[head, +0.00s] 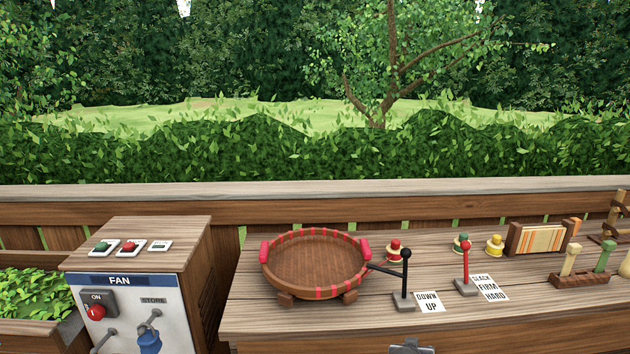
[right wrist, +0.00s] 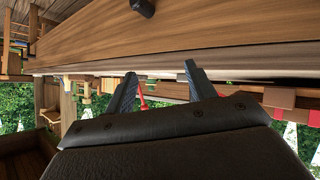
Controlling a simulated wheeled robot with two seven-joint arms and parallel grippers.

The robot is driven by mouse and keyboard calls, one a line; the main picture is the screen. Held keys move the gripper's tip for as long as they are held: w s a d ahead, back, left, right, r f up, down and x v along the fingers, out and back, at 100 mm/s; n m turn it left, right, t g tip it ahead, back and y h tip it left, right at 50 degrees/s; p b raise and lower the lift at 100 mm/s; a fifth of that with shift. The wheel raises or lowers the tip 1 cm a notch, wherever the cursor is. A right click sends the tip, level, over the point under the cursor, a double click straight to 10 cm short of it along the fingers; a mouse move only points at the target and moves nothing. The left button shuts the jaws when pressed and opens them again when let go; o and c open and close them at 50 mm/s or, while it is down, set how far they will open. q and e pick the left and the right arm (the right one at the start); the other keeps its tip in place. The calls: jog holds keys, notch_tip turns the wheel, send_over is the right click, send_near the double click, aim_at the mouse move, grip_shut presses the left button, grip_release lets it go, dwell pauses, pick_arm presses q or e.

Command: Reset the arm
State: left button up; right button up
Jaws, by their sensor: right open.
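My right gripper (right wrist: 160,78) shows in the right wrist view with its two dark fingers spread apart and nothing between them. Wooden boards fill the top of that view. A small red item (right wrist: 142,104) shows beyond the fingers. In the head view, a dark grey piece (head: 412,348) shows at the bottom edge, too little to identify surely. My left gripper is in no view. A round wooden pan (head: 315,262) with red bands stands on the bench, next to a black-knobbed lever (head: 405,278) and a red-knobbed lever (head: 466,268).
A fan cabinet (head: 190,260) with buttons and a red ON knob (head: 97,311) stands left of the bench (head: 270,318). Red (head: 394,252), green and yellow (head: 494,245) pieces, a striped block (head: 541,239) and a peg rack (head: 580,281) stand at right. The bench's front left is clear.

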jog(key=s+a+f+n+g+y, duration=0.2)
jog(key=s, duration=1.1)
jog(key=s+a+f+n+g+y, duration=0.1)
jog(key=s+a+g+y, duration=0.1)
jog(key=s, duration=1.1)
jog(key=s+a+f+n+g+y, duration=0.2)
jog(key=s+a, duration=0.1)
jog(key=s, duration=1)
notch_tip(320, 180, down, 22)
jog(key=w+a+g, duration=0.1)
jog(key=w, duration=0.1)
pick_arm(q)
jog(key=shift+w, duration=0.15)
pick_arm(e)
jog(key=s+f, duration=0.4)
jog(key=f, duration=0.8)
jog(key=s+a+f, duration=0.1)
jog(key=s+f, duration=0.3)
jog(key=f, duration=0.8)
jog(key=shift+s+f+g, duration=0.2)
jog(key=shift+g, duration=0.2)
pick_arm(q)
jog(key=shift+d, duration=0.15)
